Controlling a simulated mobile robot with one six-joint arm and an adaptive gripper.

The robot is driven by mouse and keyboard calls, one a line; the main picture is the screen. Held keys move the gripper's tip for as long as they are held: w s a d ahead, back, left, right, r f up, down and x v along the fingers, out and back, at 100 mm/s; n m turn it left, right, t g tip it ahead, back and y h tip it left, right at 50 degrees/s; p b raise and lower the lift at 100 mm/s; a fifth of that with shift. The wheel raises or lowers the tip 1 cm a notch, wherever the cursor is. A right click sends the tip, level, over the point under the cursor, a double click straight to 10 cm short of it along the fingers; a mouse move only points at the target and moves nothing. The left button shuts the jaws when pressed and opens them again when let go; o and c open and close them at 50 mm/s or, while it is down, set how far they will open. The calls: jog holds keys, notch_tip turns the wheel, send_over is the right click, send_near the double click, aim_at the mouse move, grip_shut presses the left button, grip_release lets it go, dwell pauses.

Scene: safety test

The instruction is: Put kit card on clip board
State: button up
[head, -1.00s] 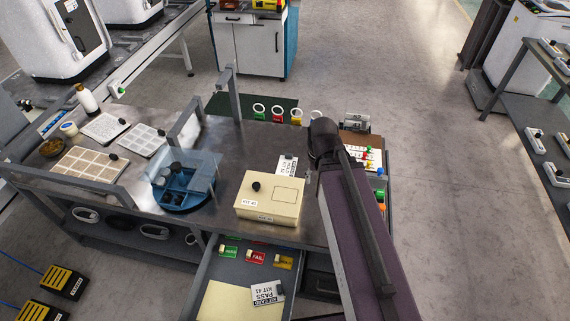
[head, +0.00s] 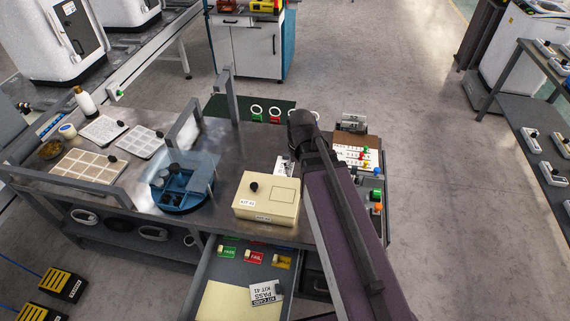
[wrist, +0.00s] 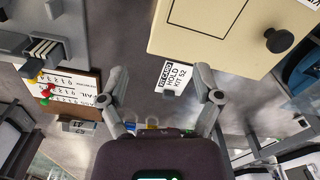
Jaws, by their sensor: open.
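A white kit card marked HOLD KIT 52 (wrist: 174,76) lies on the metal bench beside the cream box; a small grey tab stands at its edge. In the head view the card (head: 281,164) is partly hidden by my arm. My gripper (wrist: 161,72) is open and empty, with the card between its fingertips in the wrist view; the height gap is unclear. The head view hides the fingers. A brown board with a white lined sheet and coloured pins (head: 345,142), apparently the clip board, lies right of my arm; it also shows in the wrist view (wrist: 92,79).
The cream KIT 42 box with a black knob (head: 267,197) stands close to the card. A blue round holder (head: 180,199) stands further left. An open drawer (head: 212,271) holds another card, PASS KIT 41 (head: 265,291). Coloured-ring tags (head: 275,109) are behind.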

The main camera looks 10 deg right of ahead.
jog(key=w+m, duration=0.3)
jog(key=w, duration=1.5)
jog(key=shift+w+d+r+m+p, duration=0.2)
jog(key=shift+r+m+p, duration=0.1)
jog(key=shift+r+p, duration=0.15)
jog(key=shift+f, duration=0.1)
jog(key=b, duration=0.9)
send_over(286, 155)
jog(key=f, duration=0.8)
jog(key=shift+w+d+f, duration=0.1)
jog(key=shift+d+f, duration=0.1)
jog(key=shift+d, duration=0.05)
jog(key=shift+f, duration=0.15)
jog(key=shift+a+f+b, duration=0.2)
jog(key=shift+f+b, duration=2.25)
grip_shut()
jog(key=shift+r, duration=0.2)
